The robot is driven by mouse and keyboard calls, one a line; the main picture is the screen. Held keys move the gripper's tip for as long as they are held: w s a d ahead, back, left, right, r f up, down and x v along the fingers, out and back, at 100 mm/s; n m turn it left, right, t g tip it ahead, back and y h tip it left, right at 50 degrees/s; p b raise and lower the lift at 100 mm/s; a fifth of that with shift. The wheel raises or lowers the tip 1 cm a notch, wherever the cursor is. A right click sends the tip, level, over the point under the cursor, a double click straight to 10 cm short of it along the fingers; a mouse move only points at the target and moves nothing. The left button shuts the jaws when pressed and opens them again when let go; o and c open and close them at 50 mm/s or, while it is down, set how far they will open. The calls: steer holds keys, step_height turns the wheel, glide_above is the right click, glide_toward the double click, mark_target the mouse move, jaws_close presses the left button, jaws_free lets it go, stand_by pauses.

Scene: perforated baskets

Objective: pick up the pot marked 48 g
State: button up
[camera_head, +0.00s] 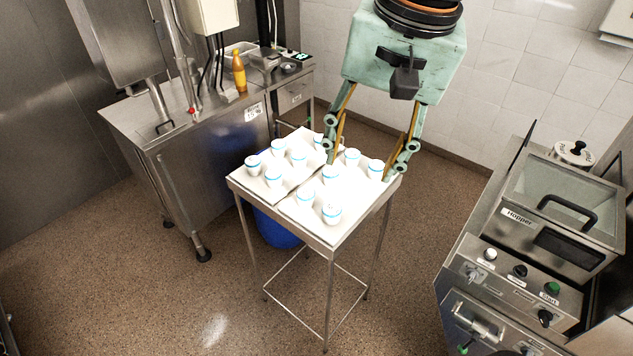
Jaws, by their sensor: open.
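Several small white pots with blue bands stand upright on a small table (343,246). Among them are a front pot (332,214), a left pot (253,165), a middle pot (330,175), a back pot (352,158) and a right pot (375,168). Any weight marks are too small to read, so I cannot tell which pot is the 48 g one. My gripper (360,169) is open, pointing down over the table's back right part. Its fingers appear on either side of the back pot; their height above the table is unclear. No pot is held.
A steel bench (190,135) with an orange bottle (239,72) stands at the left. A steel hopper machine (525,240) stands at the right. A blue bin (277,231) is partly hidden under the table. The brown floor around the table is mostly clear.

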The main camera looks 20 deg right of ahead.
steer(key=w+d+f+m+g, duration=0.1)
steer(key=w+d+f+m, duration=0.1)
steer(key=w+f+m, duration=0.6)
steer(key=m+g+y, duration=0.1)
steer(key=m, duration=0.3)
glide_above(333, 208)
steer(key=d, duration=0.1)
step_height(333, 208, down, 14)
steer(key=shift+s+d+f, duration=0.1)
steer(key=shift+s+d, duration=0.05)
steer(key=shift+d, duration=0.05)
steer(key=shift+f+b, duration=0.15)
steer(key=shift+b, duration=0.15)
steer(key=shift+a+f, duration=0.2)
steer(key=shift+f, duration=1.2)
steer(key=shift+a+f, duration=0.25)
steer(key=shift+f, duration=1.1)
steer(key=shift+a+f, duration=0.2)
steer(key=shift+f, duration=1.2)
steer(key=shift+f, duration=0.1)
steer(key=shift+a+f+b, duration=0.15)
steer(key=shift+f+b, duration=0.05)
steer(key=shift+f, duration=1.05)
steer(key=shift+a+f+b, duration=0.1)
steer(key=shift+f+b, duration=0.1)
steer(key=shift+f, duration=1)
steer(key=shift+c, duration=0.3)
steer(key=c, duration=0.9)
